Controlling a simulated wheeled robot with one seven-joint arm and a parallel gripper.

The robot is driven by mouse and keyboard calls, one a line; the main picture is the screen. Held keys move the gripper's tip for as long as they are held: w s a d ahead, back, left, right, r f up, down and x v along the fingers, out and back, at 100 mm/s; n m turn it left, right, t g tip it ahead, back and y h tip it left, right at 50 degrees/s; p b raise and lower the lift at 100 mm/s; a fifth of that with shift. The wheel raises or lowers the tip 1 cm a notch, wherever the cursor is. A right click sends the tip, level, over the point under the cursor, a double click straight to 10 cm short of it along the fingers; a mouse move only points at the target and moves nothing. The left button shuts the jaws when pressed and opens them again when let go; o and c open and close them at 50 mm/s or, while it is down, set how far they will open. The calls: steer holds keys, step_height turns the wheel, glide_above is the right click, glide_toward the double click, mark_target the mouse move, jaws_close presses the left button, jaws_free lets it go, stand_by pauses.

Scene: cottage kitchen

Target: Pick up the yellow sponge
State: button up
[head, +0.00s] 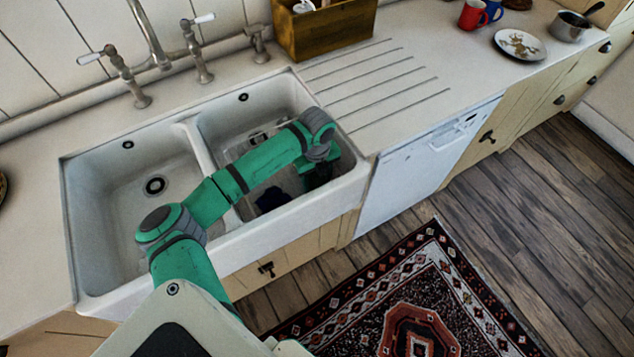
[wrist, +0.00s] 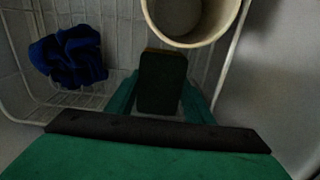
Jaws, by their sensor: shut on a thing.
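My gripper (wrist: 160,95) is down inside the right sink basin. In the wrist view its two green fingers are closed on either side of a sponge (wrist: 162,78). The sponge shows a dark green face with a thin yellowish-brown edge at the top; the rest of its yellow part is hidden. In the head view the gripper (head: 320,172) is near the basin's right wall and my arm reaches over the sink; the sponge cannot be made out there.
A wire rack (wrist: 112,72) lies in the basin. A blue cloth (wrist: 68,56) is left of the gripper, and a cream round vessel (wrist: 192,38) is close beyond the sponge. The basin walls surround the gripper. A wooden box (head: 325,32) stands behind the grooved drainer.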

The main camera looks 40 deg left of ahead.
step_height(320, 180, up, 17)
stand_by(0.4)
steer(key=shift+s+r, duration=0.1)
step_height(320, 180, up, 4)
steer(key=r, duration=0.1)
glide_above(316, 180)
steer(key=shift+f, duration=0.25)
stand_by(0.6)
steer(key=shift+d, duration=0.15)
